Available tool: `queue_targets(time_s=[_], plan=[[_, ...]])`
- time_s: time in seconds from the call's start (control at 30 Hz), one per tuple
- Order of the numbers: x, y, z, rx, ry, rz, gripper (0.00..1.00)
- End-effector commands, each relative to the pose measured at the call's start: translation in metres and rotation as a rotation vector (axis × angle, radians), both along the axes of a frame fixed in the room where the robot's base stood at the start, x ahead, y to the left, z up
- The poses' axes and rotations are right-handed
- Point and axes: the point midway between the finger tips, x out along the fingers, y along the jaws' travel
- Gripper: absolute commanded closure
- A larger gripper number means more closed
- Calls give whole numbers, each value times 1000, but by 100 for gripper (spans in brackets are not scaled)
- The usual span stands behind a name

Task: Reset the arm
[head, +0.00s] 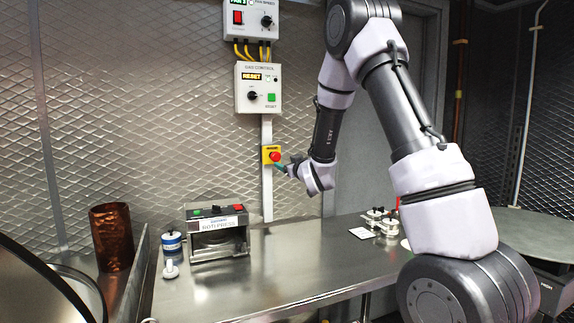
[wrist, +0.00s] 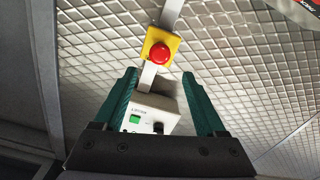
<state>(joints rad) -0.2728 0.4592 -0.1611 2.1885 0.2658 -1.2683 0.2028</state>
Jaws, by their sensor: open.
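My arm reaches in from the right in the head view, bent down toward the wall. My gripper (wrist: 165,92) is open and empty in the wrist view, with its two green fingers spread apart. Between and beyond the fingers is a red emergency button (wrist: 160,53) on a yellow box. The same red button (head: 274,156) is on the wall in the head view, and the gripper end is just to its right. I cannot tell whether the fingers touch it. The gas control box (head: 259,88) above shows a lit RESET label; it also appears in the wrist view (wrist: 150,112).
A fan speed box (head: 251,19) is at the top of the wall. Below is a steel counter (head: 290,262) with a roti press (head: 217,233), a blue-and-white can (head: 172,243) and a copper cylinder (head: 112,237). Small metal items (head: 379,220) stand at the right. The counter's middle is clear.

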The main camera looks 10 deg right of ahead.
Motion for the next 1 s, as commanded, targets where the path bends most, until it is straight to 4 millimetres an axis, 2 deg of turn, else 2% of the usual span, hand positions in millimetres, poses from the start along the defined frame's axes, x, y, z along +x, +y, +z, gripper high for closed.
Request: queue_targets(time_s=[0.13,0.27,0.4,0.47,0.57,0.7,1.0], plan=[[-4,-7,10,21,22,-20,27],[-20,-30,35,87,104,-81,27],[-58,-57,65,188,243,-158,27],[-79,-66,74,230,309,-185,27],[-119,-78,86,296,418,-224,27],[-183,-87,97,382,569,-267,27],[-338,-82,95,534,881,-327,27]])
